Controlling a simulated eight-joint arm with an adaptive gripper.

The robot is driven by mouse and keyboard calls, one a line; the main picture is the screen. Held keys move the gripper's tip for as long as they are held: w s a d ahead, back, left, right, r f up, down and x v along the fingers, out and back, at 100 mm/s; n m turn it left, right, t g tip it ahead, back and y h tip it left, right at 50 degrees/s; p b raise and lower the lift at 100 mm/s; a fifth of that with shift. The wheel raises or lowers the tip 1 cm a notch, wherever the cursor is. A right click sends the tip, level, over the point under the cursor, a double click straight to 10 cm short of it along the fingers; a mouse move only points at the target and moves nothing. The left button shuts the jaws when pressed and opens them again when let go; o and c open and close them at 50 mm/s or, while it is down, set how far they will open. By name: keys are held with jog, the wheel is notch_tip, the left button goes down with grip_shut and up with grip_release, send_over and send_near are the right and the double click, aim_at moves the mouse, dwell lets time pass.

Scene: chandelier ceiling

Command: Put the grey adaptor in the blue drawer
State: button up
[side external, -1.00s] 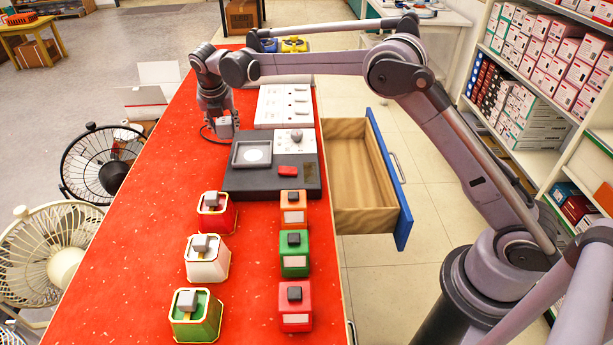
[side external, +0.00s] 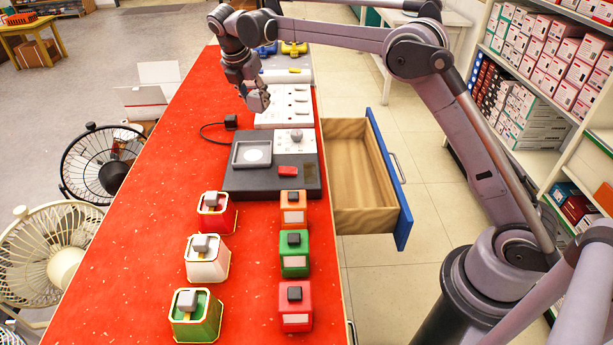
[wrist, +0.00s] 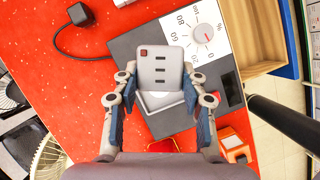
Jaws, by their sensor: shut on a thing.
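My gripper (wrist: 160,88) is shut on the grey adaptor (wrist: 160,65), a light grey block with dark slots and a small red square. In the side view my gripper (side external: 257,101) is raised over the red table, near the white panels behind the black scale; the adaptor there is small and hard to make out. The blue drawer (side external: 402,224) stands pulled open at the table's right side, with a blue front and a bare wooden inside that looks empty. Its wooden edge also shows at the upper right of the wrist view (wrist: 262,30).
The black scale (side external: 235,180) with a tray and white dial sits between my gripper and the near table. A black plug (side external: 231,121) with a cable lies left of it. Several coloured boxes (side external: 208,258) stand in two columns nearer. Fans (side external: 62,262) stand left of the table.

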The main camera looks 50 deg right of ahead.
jog(key=s+d+m+g+y, duration=0.1)
jog(key=s+d+m+y, duration=0.2)
jog(key=s+d+m, duration=0.65)
jog(key=s+d+m+g+y, duration=0.1)
jog(key=s+d+m+y, duration=0.2)
jog(key=m, duration=1.1)
jog(key=s+d+m+g+y, duration=0.15)
jog(key=s+d+m, duration=0.25)
jog(key=s+m, duration=0.6)
jog(key=f, duration=1)
jog(key=w+f+m, duration=0.1)
jog(key=f, duration=0.9)
jog(key=w+f+m+y, duration=0.1)
jog(key=f, duration=1)
jog(key=shift+f, duration=0.1)
jog(key=o, duration=1.2)
jog(key=shift+c, duration=0.2)
